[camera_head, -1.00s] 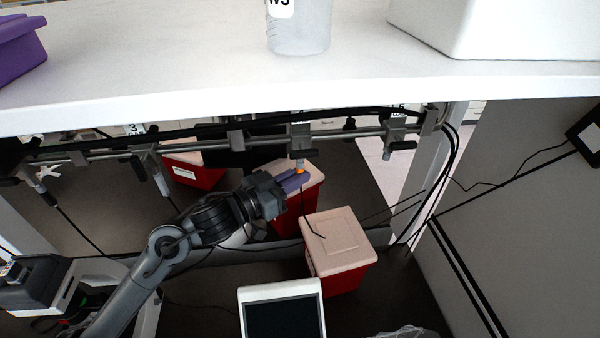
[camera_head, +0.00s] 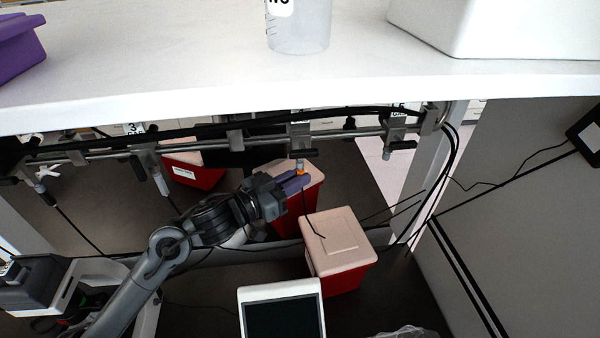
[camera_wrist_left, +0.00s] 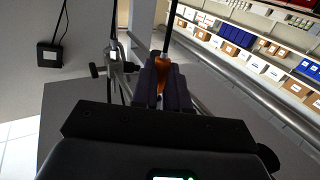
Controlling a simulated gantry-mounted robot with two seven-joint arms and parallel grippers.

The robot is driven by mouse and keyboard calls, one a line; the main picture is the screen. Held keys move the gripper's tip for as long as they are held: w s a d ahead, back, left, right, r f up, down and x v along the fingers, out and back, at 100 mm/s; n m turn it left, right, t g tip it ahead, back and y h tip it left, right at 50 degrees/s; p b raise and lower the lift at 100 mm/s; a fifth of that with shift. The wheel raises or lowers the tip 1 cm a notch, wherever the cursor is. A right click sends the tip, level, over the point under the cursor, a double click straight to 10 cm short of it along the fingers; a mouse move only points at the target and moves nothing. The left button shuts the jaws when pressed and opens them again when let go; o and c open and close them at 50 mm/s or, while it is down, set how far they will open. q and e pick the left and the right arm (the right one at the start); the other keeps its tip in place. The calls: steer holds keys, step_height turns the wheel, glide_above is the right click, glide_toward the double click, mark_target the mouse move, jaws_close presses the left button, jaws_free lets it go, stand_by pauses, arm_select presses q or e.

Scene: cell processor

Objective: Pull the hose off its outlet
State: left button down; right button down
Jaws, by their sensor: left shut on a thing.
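My left gripper (camera_head: 296,181) reaches in from the left below the bench, its purple fingers at an outlet (camera_head: 299,160) that hangs from the metal rail. It is shut on the orange hose end (camera_head: 301,173), just under the outlet. In the left wrist view the orange hose end (camera_wrist_left: 161,75) sits between the fingers of the left gripper (camera_wrist_left: 162,88). A thin dark hose (camera_head: 311,222) hangs down below the fingers. I cannot tell whether the orange end still touches the outlet. My right gripper is not in view.
The metal rail (camera_head: 200,143) with other outlets and dark hoses runs under the white bench (camera_head: 190,80). Red bins with pale lids, such as one bin (camera_head: 340,245), stand below. A white-framed screen (camera_head: 282,310) is at the bottom. A grey panel (camera_head: 510,200) closes the right side.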

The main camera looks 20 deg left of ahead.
arm_select(q)
steer(key=shift+f, duration=0.4)
steer(key=shift+f+b, duration=0.35)
steer(key=shift+f, duration=0.35)
